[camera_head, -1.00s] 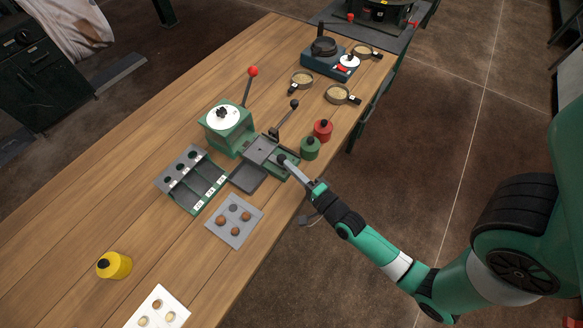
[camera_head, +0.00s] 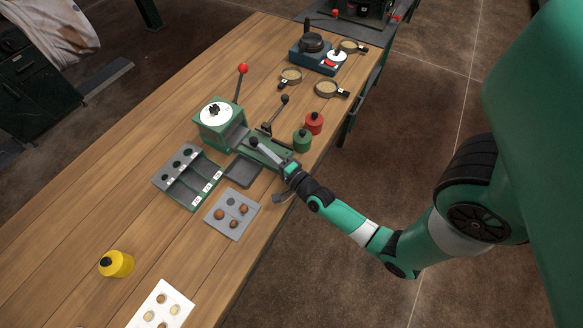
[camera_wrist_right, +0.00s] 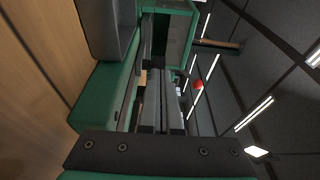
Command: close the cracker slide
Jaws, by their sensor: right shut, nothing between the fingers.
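The cracker (camera_head: 214,124) is a green box with a white round top and a red-knobbed lever (camera_head: 240,84). Its slide, with a black knob (camera_head: 253,142), sits on the green rail (camera_head: 274,153) close to the box's open front. My right gripper (camera_head: 262,149) is shut and empty, reaching in along the rail from the right with its tip against or very near the knob; exact contact is unclear. In the right wrist view the fingers (camera_wrist_right: 160,100) point along the green rail toward the green box (camera_wrist_right: 172,30). My left gripper is not in view.
A dark tray (camera_head: 242,171) lies beside the rail. A three-slot bin (camera_head: 205,179) and a grey nut plate (camera_head: 232,214) are to the left.

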